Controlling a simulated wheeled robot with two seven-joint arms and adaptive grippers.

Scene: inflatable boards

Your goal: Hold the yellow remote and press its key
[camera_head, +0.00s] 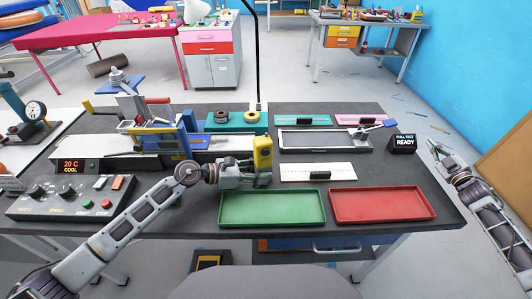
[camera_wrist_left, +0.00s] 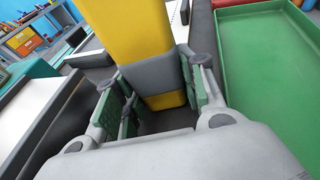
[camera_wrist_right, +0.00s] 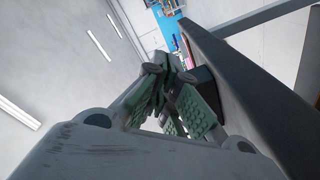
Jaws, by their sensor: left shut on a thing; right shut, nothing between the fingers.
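The yellow remote (camera_head: 263,152) stands upright in my left gripper (camera_head: 262,178), above the dark table behind the green tray. In the left wrist view the remote (camera_wrist_left: 131,35) shows yellow with a grey band, and the green pads of my left gripper (camera_wrist_left: 163,100) close on both its sides. Its key cannot be made out clearly. My right gripper (camera_head: 440,152) is off the table's right edge, far from the remote. In the right wrist view my right gripper (camera_wrist_right: 172,80) is shut and empty, its pads together.
A green tray (camera_head: 272,222) and a red tray (camera_head: 347,219) lie at the table's front. A white board (camera_head: 300,172) lies behind them. A blue and white machine (camera_head: 150,140) and a control panel (camera_head: 50,210) stand left.

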